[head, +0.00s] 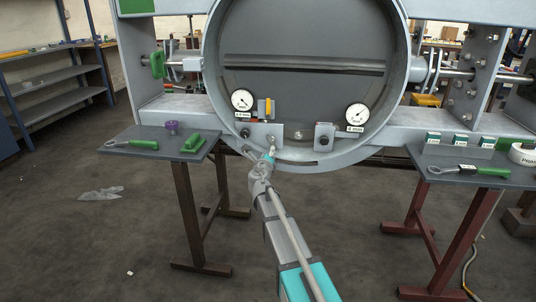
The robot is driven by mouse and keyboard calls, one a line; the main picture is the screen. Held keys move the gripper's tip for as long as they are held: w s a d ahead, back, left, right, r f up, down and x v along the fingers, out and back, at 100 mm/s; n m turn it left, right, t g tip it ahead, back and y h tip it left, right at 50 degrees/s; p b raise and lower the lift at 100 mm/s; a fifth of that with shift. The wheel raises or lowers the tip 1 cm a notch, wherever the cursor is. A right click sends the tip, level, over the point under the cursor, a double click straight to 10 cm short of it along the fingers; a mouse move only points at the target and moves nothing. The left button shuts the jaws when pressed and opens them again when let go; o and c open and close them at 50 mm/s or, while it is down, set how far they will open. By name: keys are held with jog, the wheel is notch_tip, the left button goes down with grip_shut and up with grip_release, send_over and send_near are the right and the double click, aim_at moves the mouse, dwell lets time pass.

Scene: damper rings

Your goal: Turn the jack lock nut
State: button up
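A large grey damper ring (213,95) stands at the centre with a dark disc (300,100) inside. Two small metal brackets sit on its lower inside, a left one (262,131) and a right one (324,136). A dark round knob (245,133) is beside the left bracket. I cannot make out for sure which small part is the jack lock nut. My gripper (271,152) is at the ring's lower edge, just below the left bracket. It is too small to tell whether it touches anything or how its fingers stand.
Round gauges (242,99) (355,115) are on the ring. The right table (450,178) holds another wrench (470,171) and small boxes (460,141). Floor between the tables is open.

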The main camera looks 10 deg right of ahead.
aim_at(271, 143)
jog(key=m, duration=0.2)
jog(key=w+m, duration=0.1)
jog(key=m, duration=0.1)
jog(key=shift+d, duration=0.15)
dwell(0.6)
jog(key=shift+x, duration=3.45)
grip_shut()
